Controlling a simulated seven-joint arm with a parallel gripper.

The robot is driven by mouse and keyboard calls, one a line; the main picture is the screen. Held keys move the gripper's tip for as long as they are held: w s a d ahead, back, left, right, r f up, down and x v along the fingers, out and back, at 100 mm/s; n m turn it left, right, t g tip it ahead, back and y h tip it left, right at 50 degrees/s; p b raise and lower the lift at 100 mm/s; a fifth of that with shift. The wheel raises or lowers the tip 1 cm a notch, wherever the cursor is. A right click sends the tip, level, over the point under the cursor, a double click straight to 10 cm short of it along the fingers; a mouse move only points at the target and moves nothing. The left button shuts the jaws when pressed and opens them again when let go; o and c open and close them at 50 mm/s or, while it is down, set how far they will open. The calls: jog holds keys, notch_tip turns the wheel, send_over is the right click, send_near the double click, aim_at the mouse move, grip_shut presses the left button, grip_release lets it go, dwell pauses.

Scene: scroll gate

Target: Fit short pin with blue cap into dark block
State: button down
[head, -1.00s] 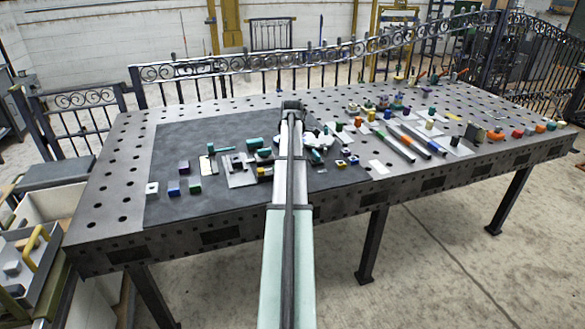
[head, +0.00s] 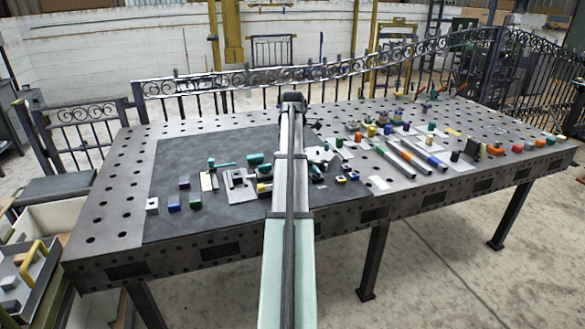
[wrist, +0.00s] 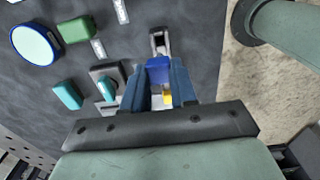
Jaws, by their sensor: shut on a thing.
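In the wrist view, my gripper (wrist: 160,84) is shut on a blue piece (wrist: 158,70), which looks like the cap of the short pin. The pin's lower part is hidden between the fingers and behind the cap. A grey piece with a dark slot (wrist: 158,34) lies just beyond the fingertips; I cannot tell whether it is the dark block or whether the cap touches it. In the head view, my arm runs up the middle, and its own length hides the fingers and the held pin.
In the wrist view, a grey block with a teal piece (wrist: 107,86), a teal block (wrist: 67,95), a green block (wrist: 76,29) and a round blue-rimmed disc (wrist: 35,44) lie left. In the head view, several small parts crowd the perforated table (head: 108,190) right of my arm.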

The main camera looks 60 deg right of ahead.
jog(key=shift+w+r, duration=0.15)
jog(key=shift+r, duration=0.35)
jog(key=w+a, duration=0.2)
jog(key=w, duration=0.9)
jog(key=w+a, duration=0.2)
jog(key=w, duration=0.9)
jog(key=shift+a+f, duration=0.3)
jog(key=shift+f, duration=0.15)
jog(key=shift+f, duration=2.1)
jog(key=shift+f, duration=1.8)
